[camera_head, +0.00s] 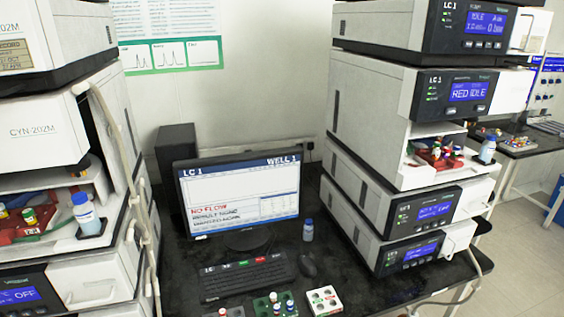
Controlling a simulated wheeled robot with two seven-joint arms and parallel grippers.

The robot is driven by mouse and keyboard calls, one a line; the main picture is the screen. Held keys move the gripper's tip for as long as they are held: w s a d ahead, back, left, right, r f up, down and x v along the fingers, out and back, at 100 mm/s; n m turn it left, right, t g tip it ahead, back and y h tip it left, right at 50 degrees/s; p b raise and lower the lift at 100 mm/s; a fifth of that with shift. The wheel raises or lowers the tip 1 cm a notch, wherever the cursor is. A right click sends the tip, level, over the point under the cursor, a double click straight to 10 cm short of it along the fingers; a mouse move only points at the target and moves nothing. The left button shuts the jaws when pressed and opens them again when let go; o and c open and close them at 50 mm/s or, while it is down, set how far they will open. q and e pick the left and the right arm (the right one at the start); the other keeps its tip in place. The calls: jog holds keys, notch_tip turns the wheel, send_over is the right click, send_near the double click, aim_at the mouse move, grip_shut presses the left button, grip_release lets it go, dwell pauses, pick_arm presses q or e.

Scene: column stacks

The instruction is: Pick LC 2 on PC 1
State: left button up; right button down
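The PC monitor (243,213) stands on the black bench in the middle of the head view. Its screen is lit and reads "LC 1" at the top left, "WELL 1" at the top right and "NO FLOW" in red lower down, with smaller lines below that. A black keyboard (247,281) lies in front of it, with an "LC" mark and several coloured keys along its back row; the key labels are too small to read. A black mouse (307,265) lies to the keyboard's right. Neither of my grippers is in view.
An instrument stack marked LC 1 (360,110) stands on the right, another stack (62,135) on the left. A blue-capped bottle (308,231) stands right of the monitor. A white vial rack (324,300) and a green vial rack (276,306) sit at the bench front.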

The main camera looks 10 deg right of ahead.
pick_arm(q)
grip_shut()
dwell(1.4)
